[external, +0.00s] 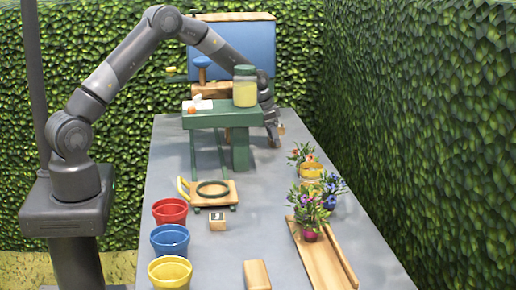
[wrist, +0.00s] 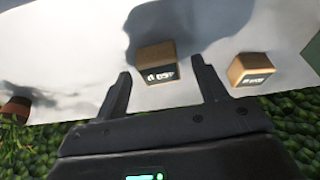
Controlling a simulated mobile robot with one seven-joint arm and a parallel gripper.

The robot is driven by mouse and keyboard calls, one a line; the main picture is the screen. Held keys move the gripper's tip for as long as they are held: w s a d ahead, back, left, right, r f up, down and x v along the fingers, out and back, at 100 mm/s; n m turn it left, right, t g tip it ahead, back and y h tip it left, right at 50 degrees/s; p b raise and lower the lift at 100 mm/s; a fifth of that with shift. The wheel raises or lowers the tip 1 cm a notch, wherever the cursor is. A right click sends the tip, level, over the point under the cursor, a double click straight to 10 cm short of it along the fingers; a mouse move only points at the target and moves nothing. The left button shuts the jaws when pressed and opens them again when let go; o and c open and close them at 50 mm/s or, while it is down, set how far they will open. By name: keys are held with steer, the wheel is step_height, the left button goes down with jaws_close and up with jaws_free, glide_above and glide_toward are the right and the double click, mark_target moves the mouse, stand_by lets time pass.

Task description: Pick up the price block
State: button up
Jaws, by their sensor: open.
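My gripper (external: 272,140) is low over the far end of the grey table, behind the green stand. In the wrist view my gripper (wrist: 163,78) is open and empty. A wooden block (wrist: 156,54) with a dark label and white characters lies between and just beyond the fingertips, apart from both. A second similar labelled block (wrist: 254,66) lies to the right, outside the right finger. I cannot read either label clearly. In the external view, a small piece of a wooden block (external: 281,128) shows beside my gripper; the rest is hidden.
The green stand (external: 240,150) holds a yellow jar (external: 245,92). Flower pots (external: 309,212) and a wooden tray (external: 318,258) are right. Hedges border the table.

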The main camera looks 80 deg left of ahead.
steer(key=shift+w+f, duration=0.1)
steer(key=shift+f, duration=0.1)
steer(key=c, duration=1.1)
steer(key=shift+o, duration=0.2)
